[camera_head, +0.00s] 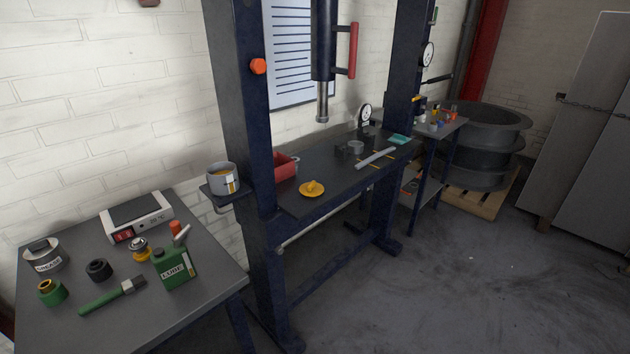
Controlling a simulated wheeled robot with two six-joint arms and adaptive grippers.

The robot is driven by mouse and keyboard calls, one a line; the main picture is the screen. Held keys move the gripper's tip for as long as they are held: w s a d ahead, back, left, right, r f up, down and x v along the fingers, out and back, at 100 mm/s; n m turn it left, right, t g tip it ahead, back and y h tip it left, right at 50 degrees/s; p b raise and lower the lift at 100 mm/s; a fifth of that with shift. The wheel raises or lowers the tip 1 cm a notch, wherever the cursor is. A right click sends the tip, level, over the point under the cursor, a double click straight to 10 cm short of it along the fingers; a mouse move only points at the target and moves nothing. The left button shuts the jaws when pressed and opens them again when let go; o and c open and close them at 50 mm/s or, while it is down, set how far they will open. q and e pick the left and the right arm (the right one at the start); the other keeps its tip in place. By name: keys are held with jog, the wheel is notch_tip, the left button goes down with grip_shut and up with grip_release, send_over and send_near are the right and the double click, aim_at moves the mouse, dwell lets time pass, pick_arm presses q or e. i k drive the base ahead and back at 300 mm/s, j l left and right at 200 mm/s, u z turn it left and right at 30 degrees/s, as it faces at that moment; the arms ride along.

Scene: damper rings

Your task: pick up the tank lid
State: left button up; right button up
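A round yellow lid (312,190) with a small knob on top lies flat near the front edge of the dark press bench (335,165). It looks like the tank lid. An open grey pot (222,180) with a yellow-orange content and a label sits on a small bracket on the left press column, to the left of the lid. Neither of my grippers shows in this view.
A red bin (286,166) stands behind the lid, beside the left column (248,110). A grey bar (375,158) lies to the right. The left table (205,290) holds a hot plate (137,216), a green lube can (174,267), a brush and several small parts.

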aim_at(312, 189)
jog(key=i+l+u, duration=0.2)
jog(key=i, duration=0.35)
jog(key=i+l+u, duration=0.15)
jog(key=i+l, duration=0.25)
jog(key=i, duration=0.1)
